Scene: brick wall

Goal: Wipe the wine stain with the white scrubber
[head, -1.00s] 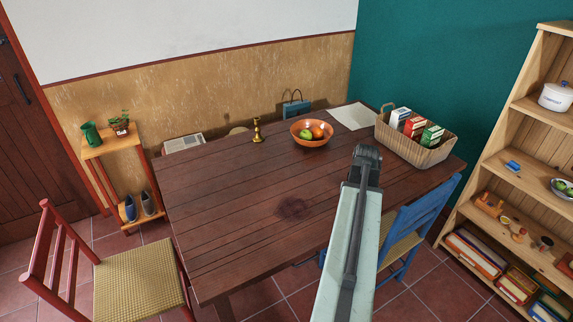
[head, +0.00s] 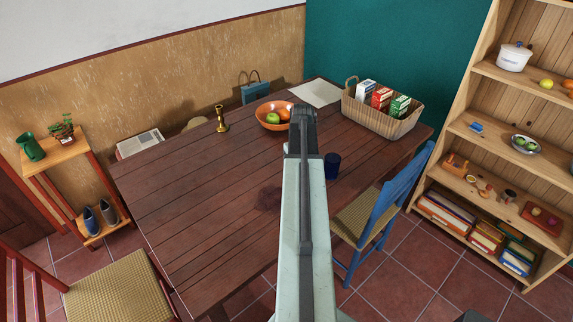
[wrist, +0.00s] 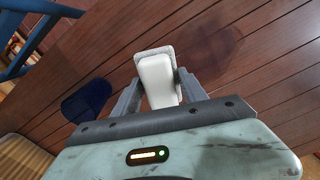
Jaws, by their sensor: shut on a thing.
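The white scrubber (wrist: 157,75) is a pale block with a greyish pad, held between the fingers of my gripper (wrist: 160,84) in the wrist view. In the head view my arm hides the gripper's fingers and the scrubber. The wine stain (head: 268,198) is a dark patch on the brown wooden table (head: 190,190), left of my arm. In the wrist view the stain (wrist: 212,52) lies beyond and right of the scrubber, partly hidden by the right finger. The scrubber appears above the table, but I cannot tell the gap.
A dark blue cup (head: 332,166) stands on the table right of my arm. A fruit bowl (head: 272,116), a brass candlestick (head: 221,119) and a wicker basket of boxes (head: 383,120) stand farther back. A blue chair (head: 382,205) is at the right side. The table's left part is clear.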

